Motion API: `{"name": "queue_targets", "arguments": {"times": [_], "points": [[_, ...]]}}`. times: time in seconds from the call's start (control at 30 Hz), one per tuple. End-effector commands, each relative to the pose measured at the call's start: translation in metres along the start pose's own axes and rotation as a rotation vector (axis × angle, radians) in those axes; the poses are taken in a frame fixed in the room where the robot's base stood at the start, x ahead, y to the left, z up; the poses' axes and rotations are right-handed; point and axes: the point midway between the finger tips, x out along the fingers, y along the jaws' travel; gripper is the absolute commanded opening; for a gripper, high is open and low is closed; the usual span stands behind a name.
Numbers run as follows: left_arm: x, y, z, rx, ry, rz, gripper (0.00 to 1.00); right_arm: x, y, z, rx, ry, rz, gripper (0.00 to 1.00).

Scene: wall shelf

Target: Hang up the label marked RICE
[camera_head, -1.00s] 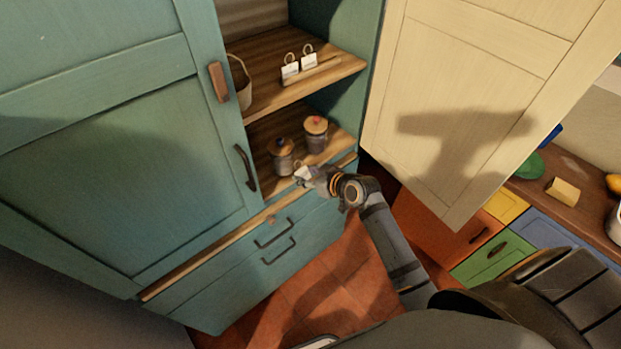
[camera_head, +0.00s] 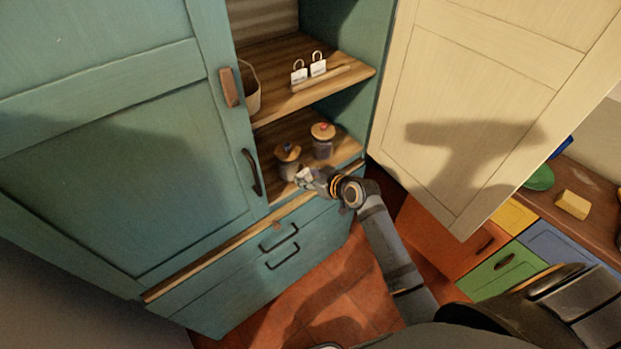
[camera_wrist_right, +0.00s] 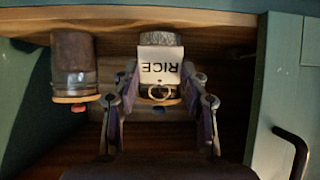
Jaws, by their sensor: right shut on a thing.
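The white RICE label (camera_wrist_right: 160,66) with its metal ring (camera_wrist_right: 160,92) is between the fingers of my right gripper (camera_wrist_right: 160,82), which is shut on it. The lettering appears upside down in the right wrist view. In the head view my right gripper (camera_head: 310,178) holds the label (camera_head: 303,174) at the front of the lower shelf, just in front of the nearer lidded jar (camera_head: 288,163). I cannot tell whether label and jar touch. The jar (camera_wrist_right: 166,38) is mostly hidden behind the label in the wrist view. My left gripper is not in view.
A second jar (camera_head: 322,142) with a red knob stands beside the first; it also shows in the wrist view (camera_wrist_right: 73,70). Two white labels with rings (camera_head: 309,69) stand on the upper shelf (camera_head: 285,97) near a basket (camera_head: 252,90). The teal door (camera_head: 130,190) and cream door (camera_head: 470,90) flank the shelves.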

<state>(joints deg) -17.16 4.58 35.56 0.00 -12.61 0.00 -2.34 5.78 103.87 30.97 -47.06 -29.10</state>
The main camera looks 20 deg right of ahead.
Motion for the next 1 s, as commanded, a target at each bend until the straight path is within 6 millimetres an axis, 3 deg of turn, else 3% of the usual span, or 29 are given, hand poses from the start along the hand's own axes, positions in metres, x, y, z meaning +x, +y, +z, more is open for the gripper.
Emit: {"name": "queue_targets", "arguments": {"times": [1.0], "points": [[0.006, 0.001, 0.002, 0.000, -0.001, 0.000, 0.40, 0.011, 0.000, 0.006, 0.001, 0.001, 0.000, 0.34]]}}
